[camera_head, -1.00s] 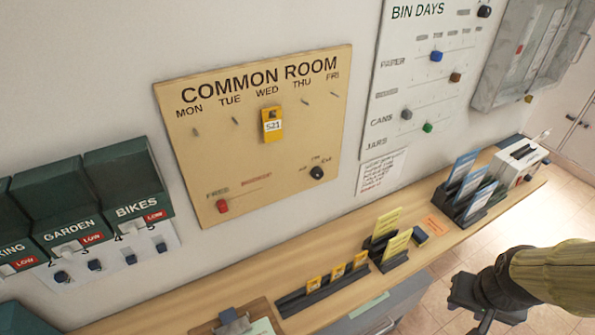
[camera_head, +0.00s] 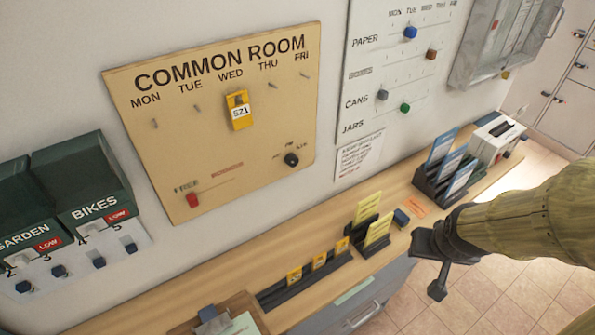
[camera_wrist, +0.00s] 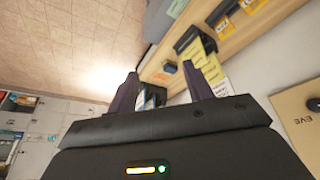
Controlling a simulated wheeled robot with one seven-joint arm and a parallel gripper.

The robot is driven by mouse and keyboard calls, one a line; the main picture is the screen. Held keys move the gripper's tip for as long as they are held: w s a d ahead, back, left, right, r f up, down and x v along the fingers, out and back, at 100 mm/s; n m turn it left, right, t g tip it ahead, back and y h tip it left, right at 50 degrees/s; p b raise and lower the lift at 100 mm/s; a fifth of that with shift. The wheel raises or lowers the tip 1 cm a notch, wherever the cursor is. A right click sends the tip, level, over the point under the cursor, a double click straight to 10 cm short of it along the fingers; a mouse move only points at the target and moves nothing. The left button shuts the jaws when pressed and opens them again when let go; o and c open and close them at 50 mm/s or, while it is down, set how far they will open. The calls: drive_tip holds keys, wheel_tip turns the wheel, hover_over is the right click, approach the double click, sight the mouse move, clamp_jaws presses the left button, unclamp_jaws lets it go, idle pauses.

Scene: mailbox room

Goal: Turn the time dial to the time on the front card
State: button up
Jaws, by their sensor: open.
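The tan COMMON ROOM board (camera_head: 205,150) hangs on the wall at the upper left of the head view. Its black time dial (camera_head: 291,160) sits at the lower right of the board, with small labels around it. A yellow tag marked 521 (camera_head: 239,111) hangs under WED. Yellow cards (camera_head: 376,230) stand in a dark holder on the shelf; their writing is too small to read. My gripper (camera_head: 437,275) is in front of the shelf, to the right of and below the dial, apart from it. In the wrist view my gripper (camera_wrist: 158,88) is open and empty.
A red slider (camera_head: 193,201) is at the board's lower left. A wooden shelf (camera_head: 215,272) runs below, holding yellow-tagged cards (camera_head: 319,261), blue cards (camera_head: 447,158) and a white box (camera_head: 497,138). The BIN DAYS board (camera_head: 395,75) hangs to the right. Open tiled floor lies at lower right.

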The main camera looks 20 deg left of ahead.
drive_tip(key=w+a+f+n+t+y+b, duration=0.25)
drive_tip(key=w+a+t+b, duration=0.2)
drive_tip(key=w+b, duration=0.25)
drive_tip(key=s+a+r+n+t+y+b, duration=0.1)
drive_tip(key=a+r+n+t+y+b, duration=0.1)
drive_tip(key=a+n+y+b, duration=0.5)
drive_tip(key=a+y+b, duration=0.4)
drive_tip(key=a, duration=0.4)
drive_tip(key=shift+a+t, duration=0.15)
drive_tip(key=shift+t, duration=0.2)
drive_tip(key=shift+p, duration=0.3)
